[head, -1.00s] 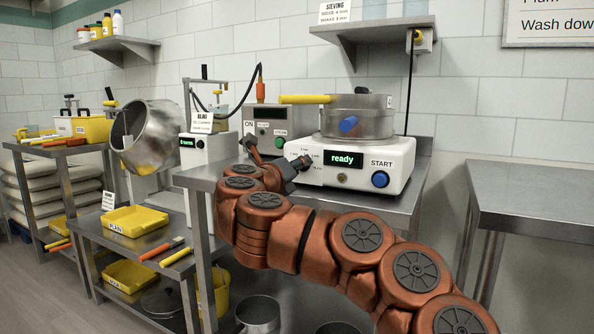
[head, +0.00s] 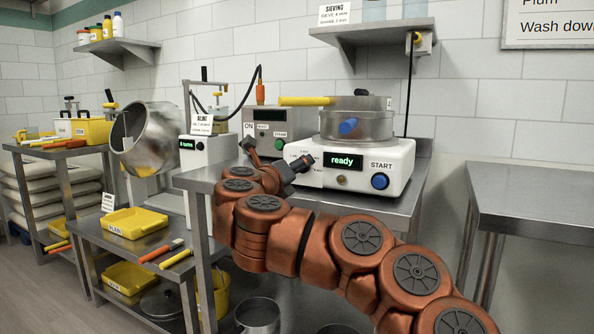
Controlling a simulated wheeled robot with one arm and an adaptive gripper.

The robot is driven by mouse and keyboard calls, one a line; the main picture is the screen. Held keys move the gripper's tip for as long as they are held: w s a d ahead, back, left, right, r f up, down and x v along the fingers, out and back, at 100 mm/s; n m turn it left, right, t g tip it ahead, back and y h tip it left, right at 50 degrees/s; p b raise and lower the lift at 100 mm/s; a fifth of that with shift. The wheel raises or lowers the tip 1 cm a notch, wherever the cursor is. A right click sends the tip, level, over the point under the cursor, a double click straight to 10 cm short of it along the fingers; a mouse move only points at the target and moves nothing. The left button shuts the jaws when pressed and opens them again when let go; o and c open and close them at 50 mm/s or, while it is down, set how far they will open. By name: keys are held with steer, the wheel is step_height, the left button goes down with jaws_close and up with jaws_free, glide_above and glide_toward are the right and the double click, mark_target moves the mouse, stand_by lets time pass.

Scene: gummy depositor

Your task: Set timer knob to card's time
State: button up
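The shaker machine (head: 397,160) is a white box with a green "ready" display (head: 338,160), a blue START button (head: 380,181) and a metal sieve (head: 356,123) on top. Small dial markings show at the left of its front. The timer knob cannot be told apart from the dark finger in front of that area. The SIEVING card (head: 335,12) stands on the wall shelf; its lower line seems to give a shake time, too small to read surely. My gripper (head: 276,158) has its dark fingers spread apart, one at the dial area. Contact with the knob cannot be told.
A grey control box (head: 268,122) marked ON stands left of the shaker. A white machine with a display (head: 187,144) and a tilted steel drum (head: 152,137) are farther left. A yellow tray (head: 135,222) lies on the lower bench. The right steel table (head: 535,200) is clear.

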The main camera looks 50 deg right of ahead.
steer(key=v, duration=1.1)
steer(key=shift+a, duration=0.35)
steer(key=shift+s, duration=0.1)
